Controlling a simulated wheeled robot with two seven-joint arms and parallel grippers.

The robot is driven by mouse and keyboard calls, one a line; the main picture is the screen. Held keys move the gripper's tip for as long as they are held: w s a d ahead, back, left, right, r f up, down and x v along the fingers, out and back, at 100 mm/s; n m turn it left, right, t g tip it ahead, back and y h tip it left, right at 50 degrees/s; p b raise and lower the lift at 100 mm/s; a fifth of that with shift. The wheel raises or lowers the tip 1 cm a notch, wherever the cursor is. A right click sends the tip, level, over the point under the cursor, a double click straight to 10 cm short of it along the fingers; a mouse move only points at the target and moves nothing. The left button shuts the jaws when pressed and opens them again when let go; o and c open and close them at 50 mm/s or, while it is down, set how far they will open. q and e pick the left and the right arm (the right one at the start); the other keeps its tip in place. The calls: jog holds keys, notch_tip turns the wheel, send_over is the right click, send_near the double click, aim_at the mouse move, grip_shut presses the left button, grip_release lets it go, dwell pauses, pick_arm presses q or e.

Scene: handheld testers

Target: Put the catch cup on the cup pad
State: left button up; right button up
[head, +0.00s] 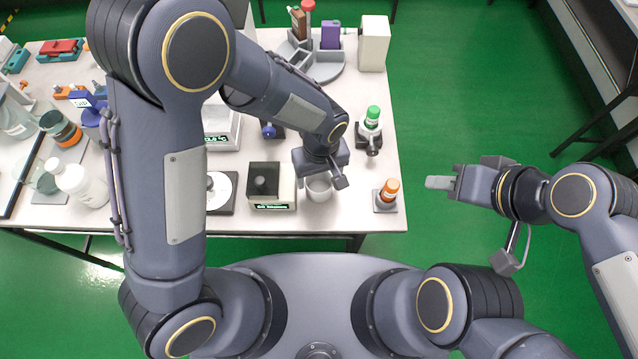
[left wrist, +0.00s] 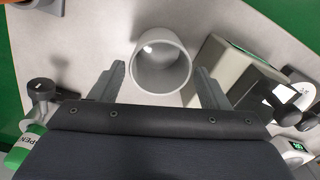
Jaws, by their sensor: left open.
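The catch cup (head: 319,189) is a small pale grey round cup near the table's front edge, just right of a box-shaped tester. My left gripper (head: 325,175) is over it from behind and partly covers it. In the left wrist view the cup (left wrist: 160,62) lies between and just beyond the two spread fingers (left wrist: 160,82), its opening facing the camera; it looks empty. Whether the fingers touch it I cannot tell. I cannot tell which thing is the cup pad. My right gripper (head: 442,183) hangs over the floor right of the table; its finger gap is not visible.
The tester (head: 271,187) stands close left of the cup. An orange-capped bottle (head: 387,194) stands on a small pad to the right, and a green-capped bottle (head: 372,120) behind. A dark square base with a white disc (head: 220,193) is further left.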

pick_arm(q)
jog(key=c, duration=1.1)
jog(key=shift+r, duration=0.15)
